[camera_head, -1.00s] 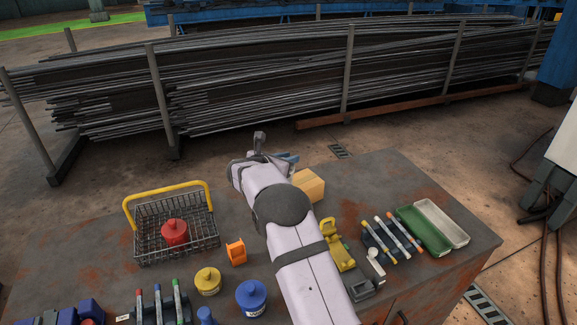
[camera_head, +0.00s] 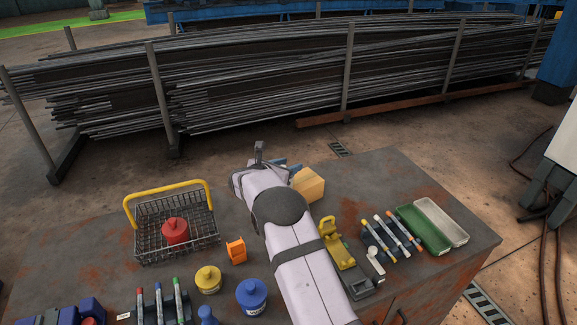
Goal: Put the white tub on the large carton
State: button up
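A tan carton (camera_head: 309,185) stands near the back of the workbench, just right of my arm and partly hidden by it. I cannot tell whether it is the large carton, as no other carton shows. No white tub is visible. My arm reaches over the bench toward its back edge.
A wire basket (camera_head: 153,244) with a yellow handle holds a red pot (camera_head: 175,231). A yellow pot (camera_head: 208,280), a blue pot (camera_head: 252,296) and an orange item (camera_head: 236,250) stand left of my arm.

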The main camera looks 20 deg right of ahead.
jog(key=shift+r, duration=0.15)
jog(key=shift+a, duration=0.15)
jog(key=b+v, duration=0.3)
jog(key=v, duration=0.9)
jog(key=shift+s, duration=0.1)
jog(key=s+f+m+g, duration=0.1)
jog(key=s+m, duration=0.1)
jog(key=s, duration=0.1)
jog(key=s+d+f+m+g+y, duration=0.1)
jog(key=s, duration=0.2)
jog(key=s+d+f+m+g, duration=0.1)
jog(key=s+m, duration=0.1)
jog(key=s, duration=0.1)
jog(key=shift+f+m+y, duration=0.3)
jog(key=shift+f+y, duration=0.1)
jog(key=s+a+f+m+g+y, duration=0.1)
jog(key=s+a+f+m+y, duration=0.2)
jog(key=s+m, duration=0.3)
jog(key=s+a+f+m+g+y, duration=0.2)
jog(key=s+m, duration=0.5)
jog(key=s, duration=0.7)
jog(key=s+a+f+m+g+y, duration=0.2)
jog(key=s+a+f+m+y, duration=0.2)
jog(key=s+m, duration=0.3)
jog(key=s, duration=0.3)
jog(key=shift+a, duration=0.4)
jog(key=shift+s, duration=0.15)
